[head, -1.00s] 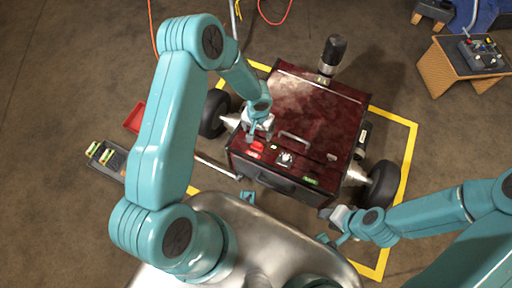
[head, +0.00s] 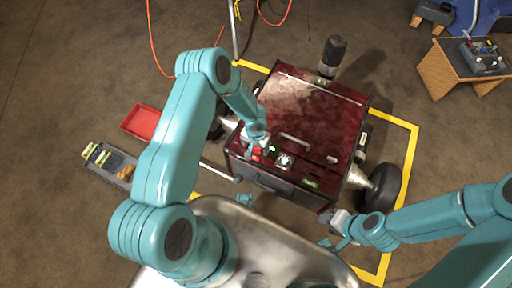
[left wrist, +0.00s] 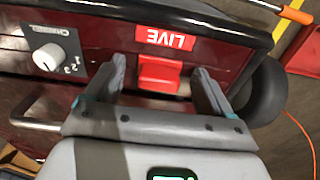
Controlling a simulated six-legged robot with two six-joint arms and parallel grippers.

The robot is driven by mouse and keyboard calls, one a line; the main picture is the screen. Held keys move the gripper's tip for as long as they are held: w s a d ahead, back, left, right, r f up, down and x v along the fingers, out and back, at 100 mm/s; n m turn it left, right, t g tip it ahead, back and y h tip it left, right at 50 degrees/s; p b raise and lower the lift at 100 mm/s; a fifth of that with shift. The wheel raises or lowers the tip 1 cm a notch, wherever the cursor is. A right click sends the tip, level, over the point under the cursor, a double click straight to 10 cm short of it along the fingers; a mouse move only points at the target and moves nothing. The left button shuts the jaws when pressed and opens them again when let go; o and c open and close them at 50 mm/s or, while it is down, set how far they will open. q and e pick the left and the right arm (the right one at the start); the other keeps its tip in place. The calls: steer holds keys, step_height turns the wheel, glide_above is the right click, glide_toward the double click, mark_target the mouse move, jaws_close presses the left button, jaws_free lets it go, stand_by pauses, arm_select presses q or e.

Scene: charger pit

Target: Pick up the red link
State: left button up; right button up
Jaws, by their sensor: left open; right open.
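The red link (left wrist: 159,74) is a small red block on the dark red case (left wrist: 60,92), just beside a red "LIVE" label (left wrist: 166,38). In the left wrist view my left gripper (left wrist: 160,82) is open, one finger on each side of the link, with gaps visible between fingers and link. In the head view my left gripper (head: 254,146) is over the front of the case (head: 310,107) and partly hides the link (head: 256,158). My right gripper (head: 328,228) is open and empty near the case's front right corner.
A channel knob (left wrist: 47,57) and a handle (left wrist: 35,124) are near the link. A red tray (head: 139,122) and a grey tray (head: 116,170) with green-marked items lie left on the floor. The case has wheels (head: 383,187). A wooden stand (head: 450,70) is at the far right.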

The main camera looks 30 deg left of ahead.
arm_select(q)
steer(key=c, duration=1.1)
steer(key=shift+c, duration=0.2)
